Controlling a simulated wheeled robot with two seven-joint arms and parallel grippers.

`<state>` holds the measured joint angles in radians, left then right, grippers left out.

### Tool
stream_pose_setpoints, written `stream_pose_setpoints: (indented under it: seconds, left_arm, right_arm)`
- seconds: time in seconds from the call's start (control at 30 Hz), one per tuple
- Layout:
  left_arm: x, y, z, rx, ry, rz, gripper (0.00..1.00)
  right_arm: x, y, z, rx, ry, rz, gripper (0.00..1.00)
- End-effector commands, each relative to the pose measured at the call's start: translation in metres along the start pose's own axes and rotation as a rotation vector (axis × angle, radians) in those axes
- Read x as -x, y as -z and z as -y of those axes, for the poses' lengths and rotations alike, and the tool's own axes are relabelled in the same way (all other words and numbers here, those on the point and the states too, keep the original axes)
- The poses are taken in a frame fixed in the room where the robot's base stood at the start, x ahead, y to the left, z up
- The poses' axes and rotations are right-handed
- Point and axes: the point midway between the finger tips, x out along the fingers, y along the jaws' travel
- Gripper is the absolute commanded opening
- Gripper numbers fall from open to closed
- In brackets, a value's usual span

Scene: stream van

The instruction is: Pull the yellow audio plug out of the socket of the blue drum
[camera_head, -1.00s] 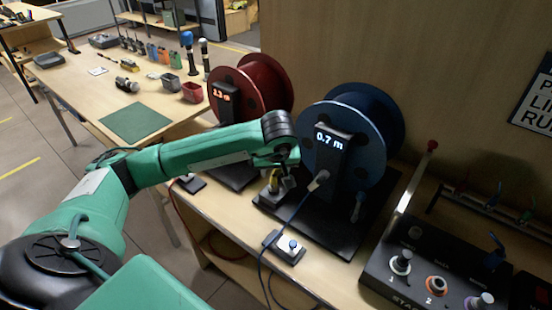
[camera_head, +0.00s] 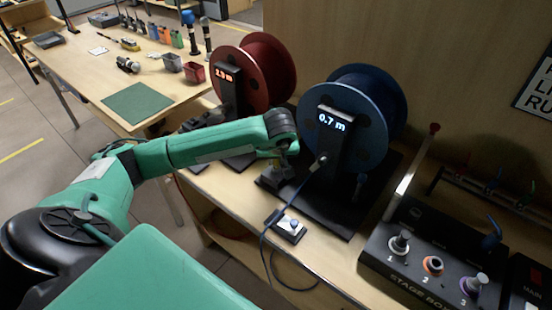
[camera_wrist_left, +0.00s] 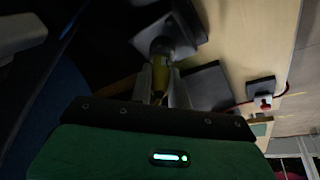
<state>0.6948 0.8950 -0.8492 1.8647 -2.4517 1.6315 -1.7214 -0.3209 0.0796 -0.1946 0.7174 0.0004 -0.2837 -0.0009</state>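The blue drum (camera_head: 378,105) stands on a dark base with a lit "0.7 m" display (camera_head: 332,122). My left gripper (camera_head: 279,162) points down beside the drum's left side, over a grey socket block (camera_head: 272,180). In the left wrist view the yellow plug (camera_wrist_left: 172,47) stands at the grey socket, at the tips of my gripper's fingers (camera_wrist_left: 163,82). The fingers lie close around its near end. I cannot tell whether they grip it. In the head view the gripper hides most of the plug. My right gripper is not in view.
A dark cable plugs into the drum's front (camera_head: 320,161) and hangs past a small button box (camera_head: 289,226). The red drum (camera_head: 262,75) stands behind my left forearm. A stage box (camera_head: 430,250) with several connectors is at the right.

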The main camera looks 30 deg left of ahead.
Motion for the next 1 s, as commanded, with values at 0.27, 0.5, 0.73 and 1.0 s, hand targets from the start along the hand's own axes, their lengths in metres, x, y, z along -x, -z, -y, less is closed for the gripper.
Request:
stream_pose_setpoints:
  seconds: [0.27,0.5,0.73,1.0]
  left_arm:
    - [0.001,0.0,0.0,0.0,0.0,-0.001,0.0]
    - [0.005,0.002,0.0,0.0,-0.001,-0.001,0.0]
    - [0.01,0.004,0.0,0.0,0.0,-0.001,0.0]
    - [0.016,0.007,0.0,0.0,0.0,0.0,0.0]
  right_arm:
    - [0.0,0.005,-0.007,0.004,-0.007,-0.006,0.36]
    - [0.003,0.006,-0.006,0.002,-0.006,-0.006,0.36]
    - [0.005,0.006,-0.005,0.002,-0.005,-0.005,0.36]
    - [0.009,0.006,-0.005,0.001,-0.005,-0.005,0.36]
